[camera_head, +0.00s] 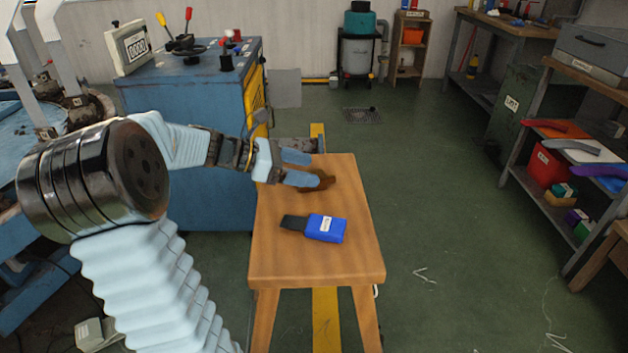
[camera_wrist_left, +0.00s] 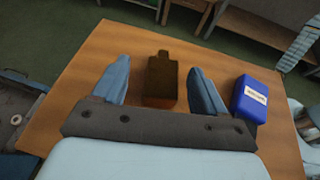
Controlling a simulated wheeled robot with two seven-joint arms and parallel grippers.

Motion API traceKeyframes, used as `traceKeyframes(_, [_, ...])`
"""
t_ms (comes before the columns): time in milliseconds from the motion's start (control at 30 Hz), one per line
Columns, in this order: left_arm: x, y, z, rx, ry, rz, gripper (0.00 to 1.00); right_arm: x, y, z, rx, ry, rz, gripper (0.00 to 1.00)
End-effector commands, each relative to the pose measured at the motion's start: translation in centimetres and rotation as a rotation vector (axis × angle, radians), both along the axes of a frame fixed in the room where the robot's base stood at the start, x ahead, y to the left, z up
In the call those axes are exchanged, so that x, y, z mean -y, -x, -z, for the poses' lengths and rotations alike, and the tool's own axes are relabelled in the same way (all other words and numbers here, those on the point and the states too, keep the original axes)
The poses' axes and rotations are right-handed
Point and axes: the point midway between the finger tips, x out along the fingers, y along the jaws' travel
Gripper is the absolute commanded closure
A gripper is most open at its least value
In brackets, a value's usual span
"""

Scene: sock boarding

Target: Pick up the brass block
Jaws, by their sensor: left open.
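The brass block (camera_head: 320,182) is a brown, dull metal piece on the wooden stool top, partly behind a fingertip in the head view. In the left wrist view the block (camera_wrist_left: 161,80) stands between the two fingers, with a narrower end pointing away. My left gripper (camera_head: 297,168) is open around it; a gap shows on each side of the block in the wrist view (camera_wrist_left: 159,85). My right gripper is not in view.
A blue object with a dark end (camera_head: 326,228) lies on the stool (camera_head: 310,265), close to the block; it is just right of the fingers in the wrist view. A blue control cabinet (camera_head: 190,120) stands behind the arm. A shelf (camera_head: 545,205) with coloured items is at right. The floor between is clear.

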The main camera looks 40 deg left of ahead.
Motion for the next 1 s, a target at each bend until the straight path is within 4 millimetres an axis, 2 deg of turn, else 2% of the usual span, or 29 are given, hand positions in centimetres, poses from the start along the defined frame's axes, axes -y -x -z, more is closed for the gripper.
traceKeyframes(300, [3.0,-2.9,1.8,-0.001,0.001,0.001,0.28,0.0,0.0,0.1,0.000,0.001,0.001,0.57])
traceKeyframes(600, [3.4,-3.4,2.0,0.000,0.000,0.000,0.28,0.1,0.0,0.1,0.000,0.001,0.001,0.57])
traceKeyframes(1000, [3.3,-3.3,2.0,0.000,0.000,0.000,0.89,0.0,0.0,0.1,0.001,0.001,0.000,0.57])
